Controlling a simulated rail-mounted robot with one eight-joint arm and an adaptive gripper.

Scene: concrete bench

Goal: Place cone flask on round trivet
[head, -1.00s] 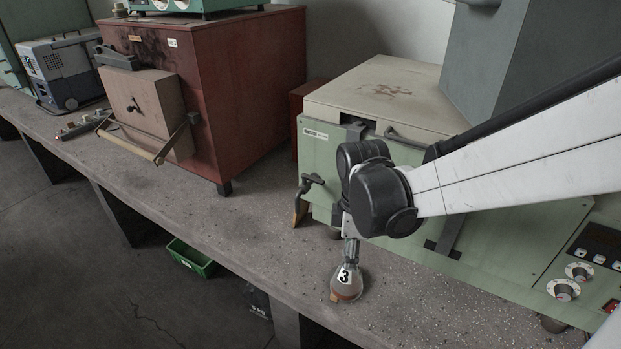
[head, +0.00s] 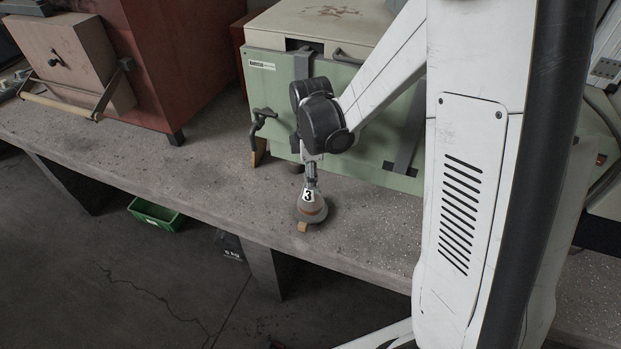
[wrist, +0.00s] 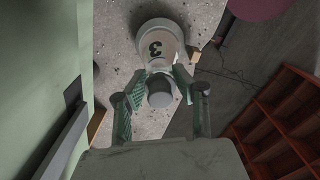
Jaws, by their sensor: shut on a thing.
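The cone flask (head: 312,211) bears a white label with a black 3 and has a brownish lower part. My gripper (head: 311,181) is above it and shut on its narrow neck. In the wrist view the fingers (wrist: 160,82) close from both sides around the neck of the flask (wrist: 160,43), below a round grey top. The flask looks close to upright near the bench's front edge; I cannot tell whether its base touches the bench. A small tan piece (head: 302,227) shows beside its base.
The green machine (head: 350,138) stands behind the flask on the concrete bench (head: 225,165). A red-brown cabinet (head: 175,60) is at the left. The bench surface left of the flask is clear. A green crate (head: 155,214) lies on the floor below.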

